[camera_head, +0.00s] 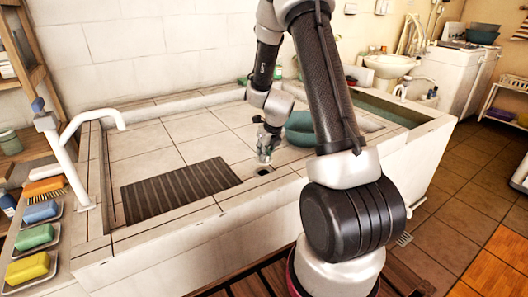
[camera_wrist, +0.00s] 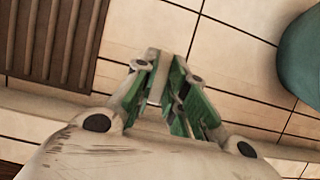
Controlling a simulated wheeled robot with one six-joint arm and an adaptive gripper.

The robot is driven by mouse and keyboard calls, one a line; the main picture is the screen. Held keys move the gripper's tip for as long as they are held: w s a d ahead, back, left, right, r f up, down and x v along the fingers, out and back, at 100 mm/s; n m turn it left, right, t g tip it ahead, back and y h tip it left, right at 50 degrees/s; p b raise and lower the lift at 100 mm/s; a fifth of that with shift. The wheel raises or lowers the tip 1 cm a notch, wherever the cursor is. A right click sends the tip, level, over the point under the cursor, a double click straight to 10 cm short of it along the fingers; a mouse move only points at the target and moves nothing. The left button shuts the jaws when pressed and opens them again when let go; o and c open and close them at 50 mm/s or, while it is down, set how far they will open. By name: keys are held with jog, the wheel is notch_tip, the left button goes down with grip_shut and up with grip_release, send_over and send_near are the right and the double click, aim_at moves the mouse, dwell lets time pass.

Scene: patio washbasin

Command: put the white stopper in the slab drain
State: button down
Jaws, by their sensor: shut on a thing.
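My gripper (camera_head: 265,153) points down over the tiled slab (camera_head: 150,140), near its front edge. In the wrist view my gripper (camera_wrist: 160,92) has its green-lined fingers closed around a small pale piece, the white stopper (camera_wrist: 156,84). Most of the stopper is hidden by the fingers. The slab drain (camera_head: 263,171) is a small dark hole just below and in front of the fingertips in the head view. The stopper is apart from the drain, as far as I can tell. I cannot make out the drain in the wrist view.
A dark ribbed mat (camera_head: 180,190) lies on the slab left of the drain; it also shows in the wrist view (camera_wrist: 50,40). A teal bowl (camera_head: 300,128) stands close behind right. A white tap (camera_head: 75,150) and soap dishes (camera_head: 35,237) are at left.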

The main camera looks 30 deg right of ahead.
aim_at(265, 163)
jog(key=shift+f, duration=2.6)
jog(key=shift+f, duration=0.5)
jog(key=c, duration=1.7)
grip_release()
jog(key=shift+v, duration=5.45)
jog(key=shift+d, duration=0.1)
